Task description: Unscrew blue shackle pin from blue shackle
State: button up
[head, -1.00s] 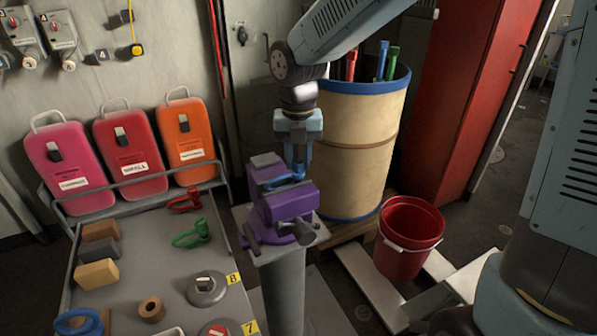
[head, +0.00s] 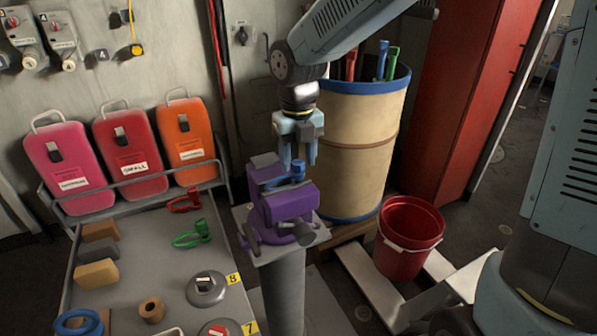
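The blue shackle (head: 285,181) sits in the purple vise (head: 285,207), held between its jaws. An upright blue piece, apparently the blue shackle pin (head: 298,168), rises at the shackle's right end. My gripper (head: 298,162) points straight down above the vise, with its two fingers spread apart. The top of the pin shows in the gap between the fingertips, and I see no finger clearly touching it. The thread is hidden.
A tan drum with a blue rim (head: 358,145) stands close behind my gripper. A red bucket (head: 408,240) is at right. A grey table (head: 165,265) at left holds a red shackle (head: 184,203), a green shackle (head: 193,235) and blocks.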

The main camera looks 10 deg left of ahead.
aim_at(298, 161)
jog(key=shift+o, duration=0.4)
jog(key=shift+r, duration=2)
jog(key=m, duration=0.6)
jog(key=shift+m, duration=0.4)
jog(key=m, duration=1.1)
jog(key=shift+m, duration=0.4)
jog(key=m, duration=0.5)
jog(key=shift+m, duration=0.4)
